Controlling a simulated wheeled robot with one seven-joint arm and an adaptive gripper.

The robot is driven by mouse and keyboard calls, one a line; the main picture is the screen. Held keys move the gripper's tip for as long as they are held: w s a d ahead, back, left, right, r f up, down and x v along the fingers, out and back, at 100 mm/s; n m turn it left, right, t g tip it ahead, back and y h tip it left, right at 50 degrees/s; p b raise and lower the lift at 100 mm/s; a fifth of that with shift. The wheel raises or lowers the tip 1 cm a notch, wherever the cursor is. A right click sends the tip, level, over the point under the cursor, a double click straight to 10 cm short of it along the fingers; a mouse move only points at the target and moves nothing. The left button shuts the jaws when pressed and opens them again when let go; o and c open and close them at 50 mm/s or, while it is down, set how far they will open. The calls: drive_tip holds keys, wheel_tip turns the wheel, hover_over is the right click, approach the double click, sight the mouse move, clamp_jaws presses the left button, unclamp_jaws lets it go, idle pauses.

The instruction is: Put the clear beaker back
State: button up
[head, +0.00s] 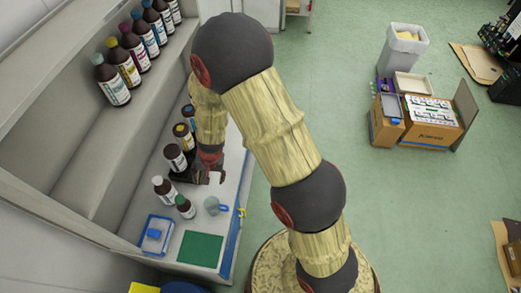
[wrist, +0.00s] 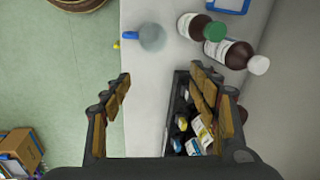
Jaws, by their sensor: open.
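The clear beaker (head: 212,205) stands on the bench near its front edge, with a blue part on its side. In the wrist view the beaker (wrist: 152,37) is a pale round shape with a blue handle-like part to its left. My gripper (head: 212,172) is over the bench, behind the beaker in the head view.
Brown bottles with a green cap (head: 185,207) and a white cap (head: 164,190) stand beside the beaker. A dark rack (wrist: 182,115) holds several bottles under my right finger. A green mat (head: 200,249) and a blue-edged tray (head: 154,234) lie nearby. Several bottles (head: 111,80) line the upper shelf.

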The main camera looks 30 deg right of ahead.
drive_tip(key=s+d+r+n+t, duration=0.1)
drive_tip(key=s+d+r+n, duration=0.1)
drive_tip(key=r, duration=1)
drive_tip(key=s+d+r+n+t, duration=0.1)
drive_tip(key=s+r, duration=0.1)
drive_tip(key=r, duration=1)
drive_tip(key=s+d+r+n+t, duration=0.1)
drive_tip(key=s+d+r, duration=0.3)
drive_tip(key=s+r, duration=0.3)
drive_tip(key=s+d+r+n+t+h, duration=0.1)
drive_tip(key=s+d+r+n, duration=0.1)
drive_tip(key=s+d+r, duration=0.2)
drive_tip(key=s+r, duration=0.3)
drive_tip(key=s, duration=0.2)
drive_tip(key=shift+s+d+h, duration=0.3)
drive_tip(key=shift+s+d, duration=0.05)
drive_tip(key=shift+d, duration=0.05)
wheel_tip(320, 180, down, 27)
drive_tip(key=b, duration=2.7)
drive_tip(key=shift+r, duration=0.15)
